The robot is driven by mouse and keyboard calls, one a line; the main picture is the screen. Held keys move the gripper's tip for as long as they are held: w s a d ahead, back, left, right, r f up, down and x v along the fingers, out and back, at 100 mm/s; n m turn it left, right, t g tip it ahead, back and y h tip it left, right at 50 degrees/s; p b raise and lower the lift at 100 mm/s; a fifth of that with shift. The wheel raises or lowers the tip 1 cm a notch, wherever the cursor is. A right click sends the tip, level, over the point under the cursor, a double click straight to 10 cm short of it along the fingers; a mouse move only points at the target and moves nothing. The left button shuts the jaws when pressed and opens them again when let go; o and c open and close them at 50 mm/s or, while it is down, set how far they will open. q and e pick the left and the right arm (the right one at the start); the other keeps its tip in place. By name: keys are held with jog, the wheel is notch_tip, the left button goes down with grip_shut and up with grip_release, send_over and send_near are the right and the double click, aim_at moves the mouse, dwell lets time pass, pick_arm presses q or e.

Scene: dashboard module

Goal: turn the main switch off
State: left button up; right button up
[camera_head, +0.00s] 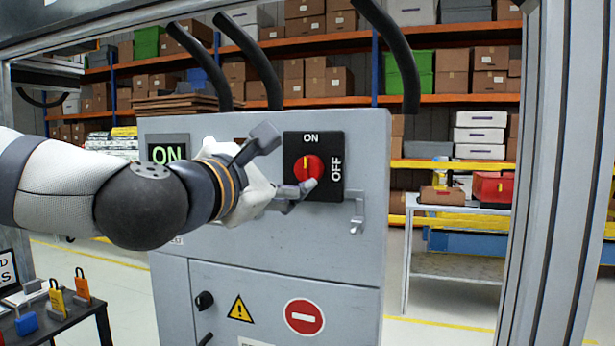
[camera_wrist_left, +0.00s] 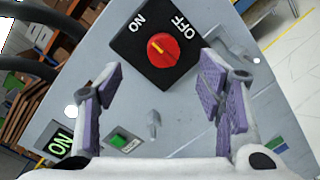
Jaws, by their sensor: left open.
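The main switch is a red rotary knob (camera_head: 308,167) on a square black plate (camera_head: 329,182) on the front of a grey cabinet. Its yellow mark points up toward ON; OFF is printed on the right side of the plate. My left gripper (camera_head: 283,164) is in front of the cabinet, just left of the knob, with its fingers apart. In the left wrist view, the knob (camera_wrist_left: 164,50) lies beyond the gap between the open fingers (camera_wrist_left: 163,95), with nothing between them. A green ON display (camera_head: 168,152) is partly beside my arm. My right gripper is not in view.
A grey metal bracket (camera_head: 357,211) sticks out below right of the plate. The lower cabinet door (camera_head: 270,275) has a black knob (camera_head: 204,301). A small dark table (camera_head: 62,325) with padlocks stands at lower left. A frame post (camera_head: 545,180) rises at right.

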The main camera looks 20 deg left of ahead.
aim_at(307, 167)
pick_arm(q)
jog(key=w, duration=0.6)
jog(key=w+f+b, duration=0.1)
jog(key=w, duration=0.2)
jog(key=shift+w+d, duration=0.15)
jog(key=shift+d, duration=0.2)
jog(key=shift+w+d+r, duration=0.1)
jog(key=shift+w+r, duration=0.05)
jog(key=shift+w, duration=0.1)
jog(key=shift+c, duration=0.5)
jog(key=shift+r, duration=0.1)
jog(key=c, duration=1)
